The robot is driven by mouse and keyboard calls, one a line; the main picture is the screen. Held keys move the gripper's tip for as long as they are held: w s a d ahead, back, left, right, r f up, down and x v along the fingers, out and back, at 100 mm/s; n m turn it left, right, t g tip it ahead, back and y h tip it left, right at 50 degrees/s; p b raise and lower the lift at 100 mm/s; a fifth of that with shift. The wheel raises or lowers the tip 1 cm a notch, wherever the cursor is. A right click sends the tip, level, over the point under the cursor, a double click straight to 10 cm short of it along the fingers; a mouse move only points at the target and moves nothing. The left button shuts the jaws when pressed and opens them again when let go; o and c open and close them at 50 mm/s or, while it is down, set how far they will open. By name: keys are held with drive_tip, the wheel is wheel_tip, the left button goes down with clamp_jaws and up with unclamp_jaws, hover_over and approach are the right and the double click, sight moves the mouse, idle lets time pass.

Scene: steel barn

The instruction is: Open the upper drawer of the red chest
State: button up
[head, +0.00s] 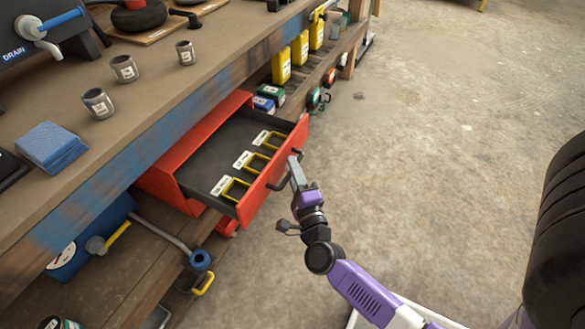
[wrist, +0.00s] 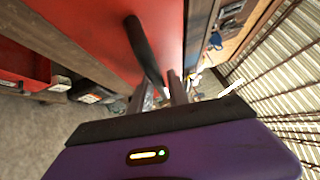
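The red chest (head: 165,192) sits on the shelf under the workbench in the head view. Its upper drawer (head: 299,137) is pulled well out over the floor and shows a dark inside with several yellow-framed, labelled items. The dark bar handle (head: 279,185) is on the drawer's red front; it also shows in the wrist view (wrist: 142,45). My gripper (head: 296,168) is at the handle, in front of the drawer. In the wrist view its two fingers (wrist: 159,88) stand apart, with the handle's near end between or just beyond them and a gap visible. Contact is unclear.
The workbench (head: 215,30) above carries metal cups (head: 124,68) and a blue stack (head: 52,146). Yellow bottles (head: 281,66) stand on the shelf beyond the chest. A big black tyre (head: 560,235) is at the right. The concrete floor (head: 430,130) between is clear.

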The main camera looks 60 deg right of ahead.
drive_tip(key=v, duration=0.8)
drive_tip(key=shift+p, duration=0.3)
drive_tip(key=shift+d, duration=0.1)
drive_tip(key=s+a+r+n+y, duration=0.45)
drive_tip(key=a+n, duration=0.25)
drive_tip(key=n, duration=0.3)
drive_tip(key=s+a+r+n+y, duration=0.3)
drive_tip(key=s+a+n+y, duration=0.3)
drive_tip(key=n, duration=0.3)
drive_tip(key=s+a+r+n+y, duration=0.3)
drive_tip(key=s+a+n, duration=0.3)
drive_tip(key=a+n, duration=0.3)
wheel_tip(320, 180, up, 19)
drive_tip(key=p, duration=1.8)
drive_tip(key=shift+w+d+t+p, duration=0.3)
drive_tip(key=shift+t+p, duration=0.05)
drive_tip(key=shift+t, duration=0.05)
idle(1.0)
